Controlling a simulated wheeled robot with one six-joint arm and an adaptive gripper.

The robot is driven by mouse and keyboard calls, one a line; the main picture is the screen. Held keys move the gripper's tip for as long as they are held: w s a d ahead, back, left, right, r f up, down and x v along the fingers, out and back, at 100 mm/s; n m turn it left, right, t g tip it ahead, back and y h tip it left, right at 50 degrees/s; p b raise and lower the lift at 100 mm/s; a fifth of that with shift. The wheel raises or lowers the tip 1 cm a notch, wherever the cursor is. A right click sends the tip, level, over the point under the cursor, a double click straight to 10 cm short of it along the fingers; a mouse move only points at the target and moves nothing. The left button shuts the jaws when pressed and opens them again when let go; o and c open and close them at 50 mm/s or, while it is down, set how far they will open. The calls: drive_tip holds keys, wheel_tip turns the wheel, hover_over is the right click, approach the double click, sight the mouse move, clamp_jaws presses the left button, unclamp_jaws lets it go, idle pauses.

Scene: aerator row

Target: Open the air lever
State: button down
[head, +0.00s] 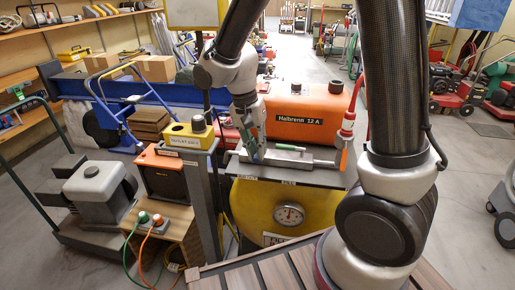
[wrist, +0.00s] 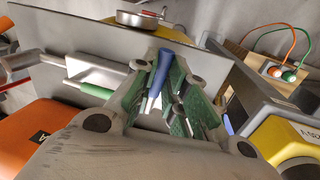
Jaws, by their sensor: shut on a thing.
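My gripper (head: 252,143) is over the grey plate (head: 325,175) on top of the yellow machine (head: 255,208). In the wrist view, my gripper's green-padded fingers (wrist: 157,82) are closed around a blue lever handle (wrist: 160,72). The handle stands up between the pads, and its lower part is hidden by the fingers. A green-handled lever (wrist: 97,90) lies along the plate beside it; it also shows in the head view (head: 290,148). I see no readable label marking the air lever.
A round gauge (head: 289,214) is on the yellow front. An orange tank (head: 305,112) stands close behind the levers. A yellow-topped box (head: 190,135) on a post and an orange unit (head: 160,172) are to the left.

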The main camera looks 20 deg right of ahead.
sight(245, 151)
drive_tip(key=m, duration=0.1)
drive_tip(key=w+m, duration=0.1)
drive_tip(key=a+m, duration=0.1)
drive_tip(key=m, duration=0.1)
drive_tip(key=shift+w+a+g+y, duration=0.1)
drive_tip(key=shift+w+g+y, duration=0.15)
drive_tip(key=shift+g+y, duration=0.05)
drive_tip(key=m, duration=0.1)
drive_tip(key=w+m, duration=0.1)
drive_tip(key=m, duration=0.1)
drive_tip(key=w+m, duration=0.1)
drive_tip(key=shift+a+m+y, duration=0.3)
drive_tip(key=shift+a+y, duration=0.05)
drive_tip(key=shift+y, duration=0.05)
drive_tip(key=w+m, duration=0.1)
drive_tip(key=m, duration=0.1)
drive_tip(key=w+m, duration=0.1)
drive_tip(key=m, duration=0.1)
drive_tip(key=shift+y, duration=0.4)
drive_tip(key=shift+w+d+m+y, duration=0.2)
drive_tip(key=shift+w+m, duration=0.25)
drive_tip(key=shift+m, duration=0.7)
drive_tip(key=shift+w+d+m+y, duration=0.1)
drive_tip(key=shift+w+d+m, duration=0.25)
drive_tip(key=shift+m, duration=0.8)
drive_tip(key=shift+w, duration=0.15)
drive_tip(key=c, duration=1.5)
unclamp_jaws()
drive_tip(key=shift+o, duration=0.2)
drive_tip(key=shift+r, duration=0.15)
